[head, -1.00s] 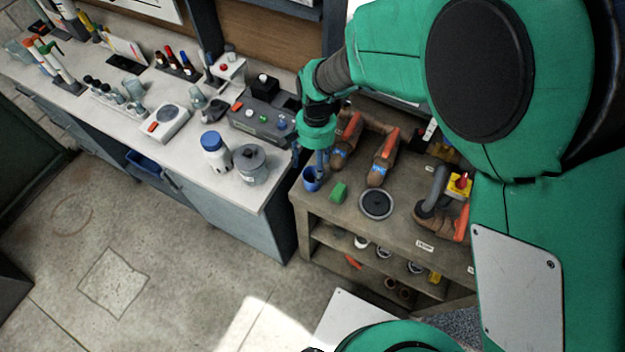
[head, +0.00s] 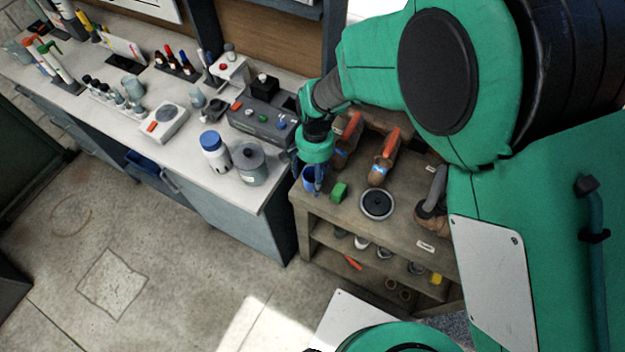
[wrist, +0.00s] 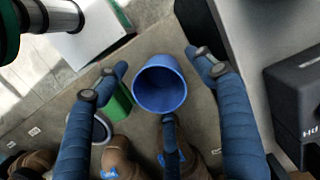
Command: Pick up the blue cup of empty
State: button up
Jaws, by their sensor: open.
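The blue cup (head: 308,181) stands upright near the left corner of the wooden shelf unit's top (head: 345,215). In the wrist view, the cup (wrist: 160,88) shows its open mouth, and I see nothing inside it. My gripper (head: 308,178) is open and low over the cup, with blue fingers on either side of it. In the wrist view, the gripper's fingers (wrist: 155,82) spread left and right of the cup with gaps to its rim. Another blue finger part lies close to the rim at the bottom; I cannot tell if it touches.
A green block (head: 339,192) sits close to the right of the cup, with a round black-and-white dish (head: 377,204) beyond it. Brown boots (head: 383,165) stand behind. The white counter (head: 200,185) with a grey pot (head: 249,163) borders the left.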

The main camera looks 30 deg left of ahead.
dwell(0.6)
jog(key=c, duration=1)
